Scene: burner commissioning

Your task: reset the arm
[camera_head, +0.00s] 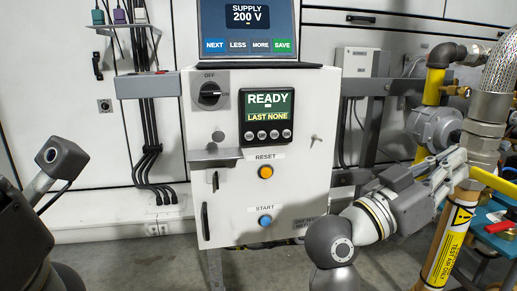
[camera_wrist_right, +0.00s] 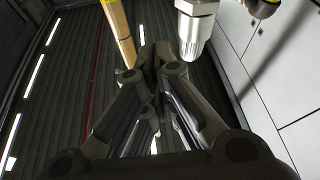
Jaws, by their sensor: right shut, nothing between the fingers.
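My right gripper (camera_head: 458,160) is at the right in the head view, beside the metal fitting and the yellow pipe. In the right wrist view its fingers (camera_wrist_right: 160,55) are together with nothing between them. My right arm comes up from the bottom, in front of the lower right of the control cabinet (camera_head: 313,170). Part of my left arm shows at the left edge; my left gripper is not in view. The cabinet's display reads READY, LAST NONE. An orange RESET button (camera_head: 266,172) and a blue START button (camera_head: 265,221) sit below it.
A grey regulator (camera_head: 434,128) and a braided hose (camera_head: 501,65) are close to my right gripper. A yellow pipe labelled TEST AIR ONLY (camera_head: 449,247) stands below. A blue bench (camera_head: 491,236) is at the far right. A screen (camera_head: 247,28) tops the cabinet.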

